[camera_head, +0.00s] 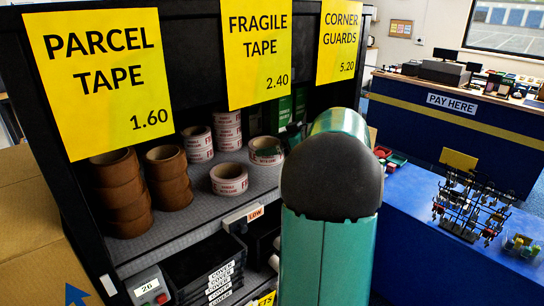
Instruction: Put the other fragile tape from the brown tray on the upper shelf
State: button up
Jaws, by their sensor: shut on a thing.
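White fragile tape rolls with red print stand on the grey upper shelf (185,222) under the yellow fragile tape sign (257,50). They form a left stack (198,145) and a back stack (228,130). A single roll (229,180) sits in front, and another roll (266,151) is to the right, close to my arm. I cannot tell whether that right roll rests on the shelf or is held. My teal arm with its dark joint hides what lies behind it, and my gripper does not show. I see no brown tray.
Brown parcel tape stacks (121,193) fill the shelf's left. Corner guards (284,112) are partly hidden at right. Black trays (205,270) sit below the shelf. A blue table (425,255) with a wire rack (468,205) stands right. A carton (38,235) is at left.

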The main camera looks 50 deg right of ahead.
jog(key=shift+w+d+f, duration=0.2)
jog(key=shift+w+f, duration=0.15)
jog(key=shift+f, duration=0.15)
jog(key=shift+w+d+f, duration=0.1)
jog(key=shift+w+f, duration=0.1)
jog(key=shift+f, duration=0.75)
jog(key=shift+w+f, duration=0.15)
jog(key=shift+f, duration=0.8)
jog(key=shift+f, duration=0.15)
jog(key=o, duration=1)
jog(key=shift+o, duration=0.2)
